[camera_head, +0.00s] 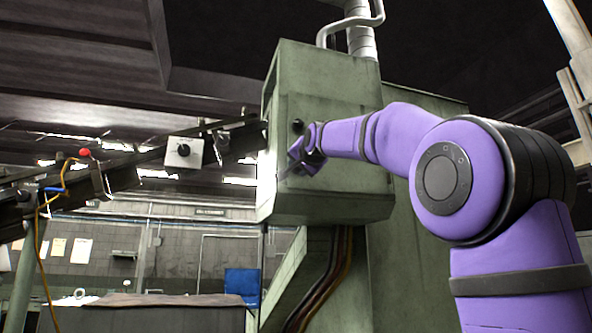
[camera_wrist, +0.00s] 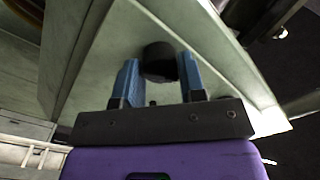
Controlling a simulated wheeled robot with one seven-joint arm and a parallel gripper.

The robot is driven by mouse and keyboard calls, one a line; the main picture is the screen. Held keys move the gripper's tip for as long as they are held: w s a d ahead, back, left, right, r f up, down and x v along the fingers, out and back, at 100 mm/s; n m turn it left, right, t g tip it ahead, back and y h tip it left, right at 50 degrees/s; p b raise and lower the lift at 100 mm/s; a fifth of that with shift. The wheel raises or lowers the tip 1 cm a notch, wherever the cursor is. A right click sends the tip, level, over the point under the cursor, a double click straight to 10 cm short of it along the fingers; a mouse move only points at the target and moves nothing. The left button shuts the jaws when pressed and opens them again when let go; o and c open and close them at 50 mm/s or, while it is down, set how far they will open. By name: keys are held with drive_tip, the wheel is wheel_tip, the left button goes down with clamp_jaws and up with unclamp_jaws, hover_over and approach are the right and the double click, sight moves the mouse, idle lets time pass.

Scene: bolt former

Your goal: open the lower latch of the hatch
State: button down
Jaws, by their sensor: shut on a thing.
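The hatch (camera_head: 335,105) is the grey-green metal face of a tall cabinet, and it looks closed. A black round latch knob (camera_head: 297,126) stands out on it, just above my gripper (camera_head: 292,160). My gripper is at the lower part of the hatch, and in the head view it hides the lower latch. In the wrist view, the two blue fingers of my gripper (camera_wrist: 159,72) are on either side of a dark round knob, the lower latch (camera_wrist: 159,58), and are shut on it. The latch's turn angle is hard to tell.
A sloping rail (camera_head: 125,170) with a grey control box (camera_head: 184,153) and a red knob (camera_head: 85,152) runs up to the cabinet from the left. Dark cables (camera_head: 335,270) hang below the cabinet. A blue panel (camera_head: 242,283) stands lower left.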

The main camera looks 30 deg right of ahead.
drive_tip(key=m, duration=0.6)
idle(0.3)
drive_tip(key=c, duration=0.5)
unclamp_jaws()
drive_tip(key=v, duration=0.8)
